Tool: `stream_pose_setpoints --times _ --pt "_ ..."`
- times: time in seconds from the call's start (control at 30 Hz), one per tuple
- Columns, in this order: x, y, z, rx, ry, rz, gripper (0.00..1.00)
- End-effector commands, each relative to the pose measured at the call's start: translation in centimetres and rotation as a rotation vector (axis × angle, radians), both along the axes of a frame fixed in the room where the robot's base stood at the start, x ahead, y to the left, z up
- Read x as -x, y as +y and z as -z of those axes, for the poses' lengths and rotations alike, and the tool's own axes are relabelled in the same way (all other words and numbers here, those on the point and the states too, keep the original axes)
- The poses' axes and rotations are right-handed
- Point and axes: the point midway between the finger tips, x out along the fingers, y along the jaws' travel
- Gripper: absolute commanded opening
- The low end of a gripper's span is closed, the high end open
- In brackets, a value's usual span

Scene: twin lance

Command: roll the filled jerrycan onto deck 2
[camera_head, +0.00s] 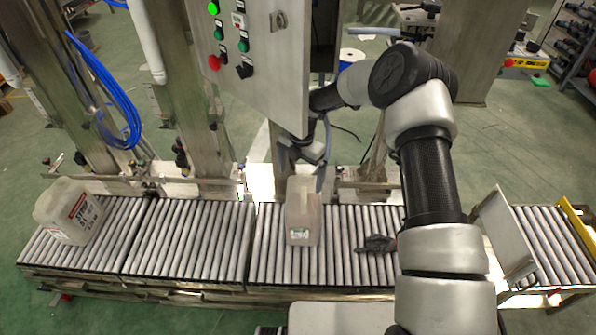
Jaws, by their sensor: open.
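A translucent, brownish jerrycan (303,212) stands on the middle section of the roller conveyor (265,275). A second, paler jerrycan (70,212) with a syrup label sits on the far left section, turned at an angle. I cannot tell for sure from the picture how full either one is. My gripper (304,168) is at the back of the middle jerrycan, near its top, with its jaws open. The jerrycan partly hides the fingers, and I cannot tell whether they touch it. No deck numbers are readable.
A small dark object (378,243) lies on the rollers right of the middle jerrycan. Further right, an upright grey plate (503,235) stands before a yellow-edged roller section (555,245). A steel control box (265,60) hangs above. Bare rollers (190,240) lie between the jerrycans.

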Motion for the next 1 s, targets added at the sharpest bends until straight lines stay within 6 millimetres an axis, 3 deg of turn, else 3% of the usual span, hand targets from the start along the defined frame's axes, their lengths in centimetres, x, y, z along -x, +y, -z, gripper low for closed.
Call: stream_pose_setpoints --times 0.03,0.6,0.8,1.0 --pt "0.1 0.0 1.4 0.0 0.002 0.0 1.0" --pt "-0.1 0.3 12.6 0.0 0.001 0.003 1.0" --pt "-0.2 0.4 15.1 0.001 0.001 0.003 1.0" --pt "-0.2 0.4 16.0 0.001 0.001 0.002 1.0"
